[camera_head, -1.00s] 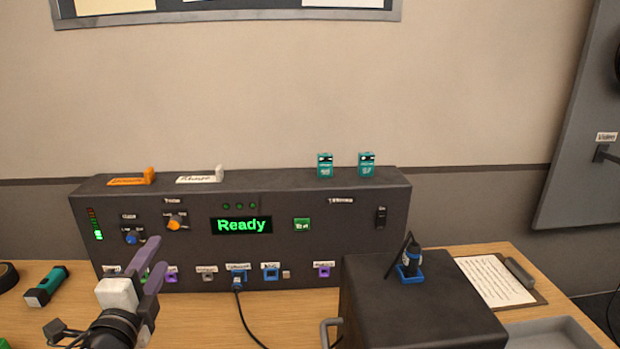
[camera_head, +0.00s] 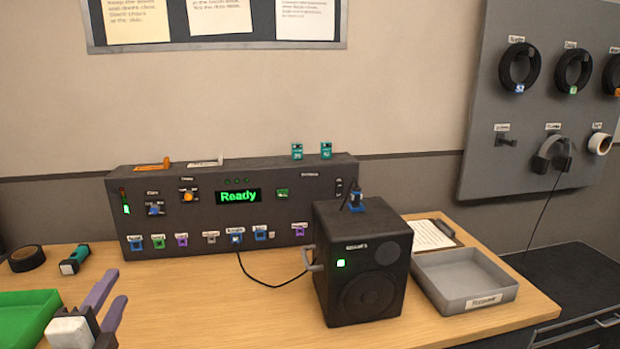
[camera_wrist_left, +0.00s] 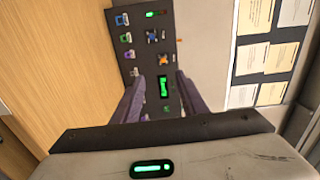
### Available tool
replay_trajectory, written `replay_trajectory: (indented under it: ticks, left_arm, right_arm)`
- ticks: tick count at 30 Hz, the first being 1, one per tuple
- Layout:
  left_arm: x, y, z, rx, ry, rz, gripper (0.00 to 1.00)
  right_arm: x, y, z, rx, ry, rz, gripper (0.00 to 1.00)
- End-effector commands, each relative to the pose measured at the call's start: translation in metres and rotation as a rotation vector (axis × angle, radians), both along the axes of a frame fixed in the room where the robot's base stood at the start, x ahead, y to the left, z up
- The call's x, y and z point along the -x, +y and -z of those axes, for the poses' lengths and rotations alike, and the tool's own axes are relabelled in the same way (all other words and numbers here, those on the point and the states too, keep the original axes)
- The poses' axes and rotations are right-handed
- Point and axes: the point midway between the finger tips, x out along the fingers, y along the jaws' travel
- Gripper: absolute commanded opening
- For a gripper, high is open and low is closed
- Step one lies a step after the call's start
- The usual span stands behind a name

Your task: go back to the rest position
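My left gripper (camera_head: 108,304) is at the lower left of the head view, above the table's front left part. Its two purple fingers are spread apart with nothing between them. In the left wrist view the fingers (camera_wrist_left: 155,98) also stand apart, with the dark control panel (camera_wrist_left: 150,60) beyond them and not touching. In the head view the panel (camera_head: 220,215) stands at the back of the table and its display (camera_head: 238,196) reads "Ready" in green. My right gripper is in neither view.
A black speaker (camera_head: 362,262) with a green light stands right of the middle of the wooden table (camera_head: 230,315). A grey tray (camera_head: 465,278) and a clipboard (camera_head: 432,235) are to its right. A green tray (camera_head: 25,318) is at the left. A black cable (camera_head: 262,280) crosses the table.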

Motion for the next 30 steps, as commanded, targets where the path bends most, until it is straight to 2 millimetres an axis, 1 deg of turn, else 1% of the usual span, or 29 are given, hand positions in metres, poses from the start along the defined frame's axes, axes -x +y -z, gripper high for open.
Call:
replay_trajectory:
  ticks: [1, 5, 11, 14, 15, 16, 17, 18, 20, 21, 23, 24, 27, 30]
  left_arm:
    - [0.004, -0.006, 0.019, 0.045, 0.028, 0.009, 0.39]
    - [0.012, -0.018, 0.052, 0.148, 0.078, 0.028, 0.39]
    - [0.032, -0.04, 0.11, 0.334, 0.166, 0.042, 0.39]
    - [0.047, -0.055, 0.143, 0.45, 0.218, 0.044, 0.39]
    - [0.057, -0.063, 0.16, 0.509, 0.247, 0.042, 0.39]
    - [0.063, -0.069, 0.172, 0.553, 0.266, 0.038, 0.39]
    - [0.073, -0.076, 0.186, 0.609, 0.291, 0.032, 0.39]
    - [0.086, -0.087, 0.205, 0.685, 0.325, 0.022, 0.39]
    - [0.11, -0.106, 0.237, 0.818, 0.381, 0.0, 0.39]
    - [0.129, -0.119, 0.257, 0.913, 0.42, -0.024, 0.39]
    - [0.157, -0.139, 0.283, 1.052, 0.471, -0.063, 0.39]
    - [0.175, -0.152, 0.298, 1.138, 0.501, -0.094, 0.39]
    - [0.214, -0.178, 0.325, 1.317, 0.559, -0.169, 0.39]
    - [0.241, -0.197, 0.34, 1.439, 0.594, -0.231, 0.39]
  right_arm:
    - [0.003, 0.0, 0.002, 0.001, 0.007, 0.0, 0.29]
    - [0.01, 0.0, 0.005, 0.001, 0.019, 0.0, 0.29]
    - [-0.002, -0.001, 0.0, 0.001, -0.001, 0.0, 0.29]
    - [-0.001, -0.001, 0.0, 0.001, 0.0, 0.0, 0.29]
    - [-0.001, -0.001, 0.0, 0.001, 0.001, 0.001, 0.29]
    - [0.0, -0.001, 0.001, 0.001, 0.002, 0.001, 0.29]
    - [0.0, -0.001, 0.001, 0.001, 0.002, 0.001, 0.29]
    - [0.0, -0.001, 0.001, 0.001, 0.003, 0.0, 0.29]
    - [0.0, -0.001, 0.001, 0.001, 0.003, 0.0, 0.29]
    - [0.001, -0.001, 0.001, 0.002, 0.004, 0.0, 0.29]
    - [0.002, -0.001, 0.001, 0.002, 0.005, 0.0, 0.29]
    - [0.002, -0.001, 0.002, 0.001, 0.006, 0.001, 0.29]
    - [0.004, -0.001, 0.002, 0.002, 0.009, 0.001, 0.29]
    - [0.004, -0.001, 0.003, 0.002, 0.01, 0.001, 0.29]
